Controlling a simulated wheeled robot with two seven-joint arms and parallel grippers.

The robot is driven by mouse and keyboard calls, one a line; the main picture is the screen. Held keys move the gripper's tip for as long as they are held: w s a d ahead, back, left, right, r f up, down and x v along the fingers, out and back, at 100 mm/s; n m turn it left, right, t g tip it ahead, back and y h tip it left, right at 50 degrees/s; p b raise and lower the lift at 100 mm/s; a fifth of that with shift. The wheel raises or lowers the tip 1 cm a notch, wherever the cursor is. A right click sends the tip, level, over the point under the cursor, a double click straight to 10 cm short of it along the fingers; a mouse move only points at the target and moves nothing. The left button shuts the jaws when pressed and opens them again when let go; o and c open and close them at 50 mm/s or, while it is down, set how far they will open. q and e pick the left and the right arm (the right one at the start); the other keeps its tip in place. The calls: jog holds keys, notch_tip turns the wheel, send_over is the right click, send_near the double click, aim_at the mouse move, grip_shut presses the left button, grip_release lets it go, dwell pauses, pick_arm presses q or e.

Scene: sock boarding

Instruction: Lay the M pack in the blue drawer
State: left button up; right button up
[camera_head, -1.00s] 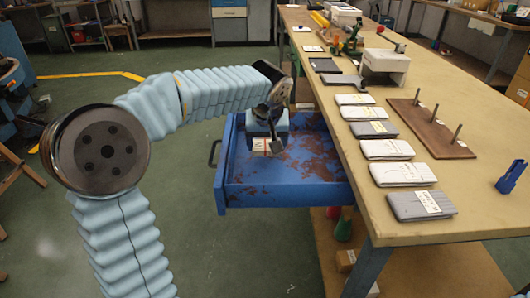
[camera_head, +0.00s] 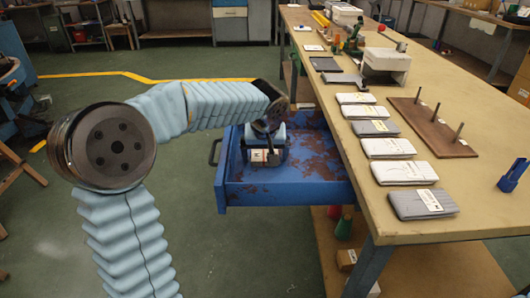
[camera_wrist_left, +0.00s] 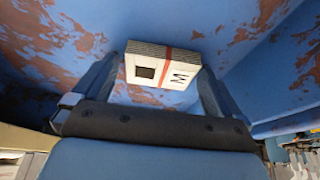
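The M pack (camera_wrist_left: 162,68) is a small folded pack with a white label, a red stripe and a letter M. In the head view it shows as a pale piece (camera_head: 262,156) under my left gripper (camera_head: 267,160). The blue drawer (camera_head: 300,190) is pulled out from the table, with worn rusty patches inside. The gripper and pack are inside its outline, toward the handle side. Whether the pack touches the drawer floor is hidden. My right gripper is not in view.
Several white and grey packs lie in a row along the table (camera_head: 470,205) edge, the nearest a grey one (camera_head: 422,203). A brown board with pegs (camera_head: 430,126) and a blue holder (camera_head: 512,176) stand right of them. The drawer's front half is clear.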

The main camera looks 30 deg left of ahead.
pick_arm(q)
jog(key=v, duration=1.2)
jog(key=shift+r+p, duration=0.15)
jog(key=shift+p, duration=0.25)
